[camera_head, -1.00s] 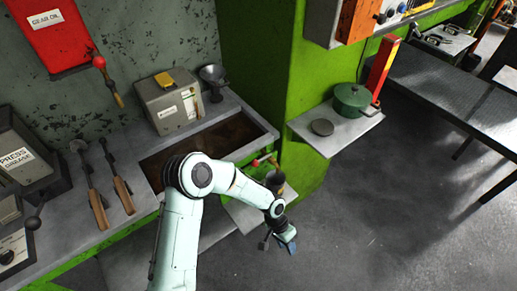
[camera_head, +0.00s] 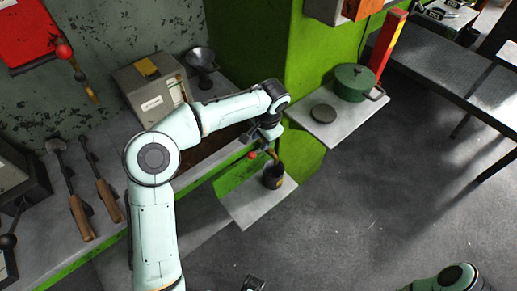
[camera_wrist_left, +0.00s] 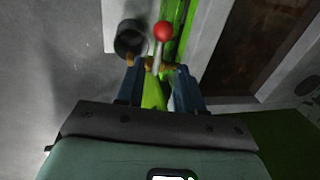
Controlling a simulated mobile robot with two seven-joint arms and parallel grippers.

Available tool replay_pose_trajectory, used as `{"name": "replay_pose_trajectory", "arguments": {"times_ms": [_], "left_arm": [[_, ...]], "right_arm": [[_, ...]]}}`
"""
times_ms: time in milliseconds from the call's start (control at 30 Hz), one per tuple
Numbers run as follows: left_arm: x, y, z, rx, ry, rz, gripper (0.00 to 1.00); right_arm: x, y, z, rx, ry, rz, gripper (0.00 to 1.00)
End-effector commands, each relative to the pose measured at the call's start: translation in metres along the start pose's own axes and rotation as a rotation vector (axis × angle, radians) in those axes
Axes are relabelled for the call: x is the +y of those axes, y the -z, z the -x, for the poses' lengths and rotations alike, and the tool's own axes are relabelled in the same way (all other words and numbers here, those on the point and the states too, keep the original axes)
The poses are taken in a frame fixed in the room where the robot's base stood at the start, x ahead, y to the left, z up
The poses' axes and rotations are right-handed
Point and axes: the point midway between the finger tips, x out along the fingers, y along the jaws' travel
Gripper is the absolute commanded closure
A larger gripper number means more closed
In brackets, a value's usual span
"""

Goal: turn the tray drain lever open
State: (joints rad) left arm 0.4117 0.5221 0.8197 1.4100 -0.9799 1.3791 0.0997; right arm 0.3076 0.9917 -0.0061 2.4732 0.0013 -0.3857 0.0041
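The drain lever has a red ball knob (camera_head: 252,155) and sits on a brass valve at the front of the green bench. In the left wrist view the red ball (camera_wrist_left: 163,31) tops a pale stem that runs down to the brass fitting (camera_wrist_left: 136,61). My left gripper (camera_wrist_left: 158,80) is open, its two blue fingers on either side of the lever's base line, just short of or around it; I cannot tell which. In the head view the left gripper (camera_head: 264,132) is above the valve, fingertips mostly hidden. The tray (camera_wrist_left: 262,40) is dark brown inside and partly covered by my arm in the head view.
A dark cup (camera_head: 273,176) stands below the valve on a small grey shelf (camera_head: 250,208). A green pot (camera_head: 354,83) and a dark disc (camera_head: 323,113) sit on a side shelf. A grey box (camera_head: 150,88) and a funnel (camera_head: 201,60) stand behind the tray.

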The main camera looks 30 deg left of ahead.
Motion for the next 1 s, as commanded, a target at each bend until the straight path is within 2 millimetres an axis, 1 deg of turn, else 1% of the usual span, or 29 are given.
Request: {"name": "replay_pose_trajectory", "arguments": {"times_ms": [33,100,200,300,500,767,800,867,900,1000], "left_arm": [[0.001,-0.001,-0.013,-0.004,-0.004,0.001,0.63],[0.001,-0.001,-0.027,-0.003,-0.004,0.000,0.63],[0.001,-0.001,-0.044,-0.002,-0.004,0.000,0.63],[0.001,0.000,-0.056,-0.001,-0.004,0.000,0.63],[0.001,0.000,-0.067,0.000,-0.003,0.000,0.63],[0.001,0.000,-0.067,0.001,-0.002,0.000,0.63],[0.001,0.000,-0.067,0.001,-0.002,0.000,0.76],[0.001,0.000,-0.067,0.001,-0.002,0.000,0.96],[0.001,0.000,-0.067,0.000,-0.002,0.000,1.00],[0.000,0.000,-0.067,-0.001,-0.002,0.000,1.00]], "right_arm": [[0.001,0.000,-0.002,-0.001,0.000,0.000,0.00],[0.001,0.000,-0.003,-0.001,0.000,0.000,0.00],[0.001,0.000,-0.004,-0.001,0.000,0.000,0.00],[0.002,0.000,-0.005,-0.002,0.000,0.000,0.00],[0.002,0.000,-0.005,-0.002,0.000,0.000,0.00],[0.002,0.000,-0.005,-0.002,0.000,0.000,0.00],[0.002,0.000,-0.005,-0.002,0.000,0.000,0.00],[0.002,0.000,-0.005,-0.002,0.000,0.000,0.00],[0.002,0.000,-0.005,-0.002,0.000,0.000,0.00],[0.002,0.000,-0.005,-0.002,0.000,0.000,0.00]]}}
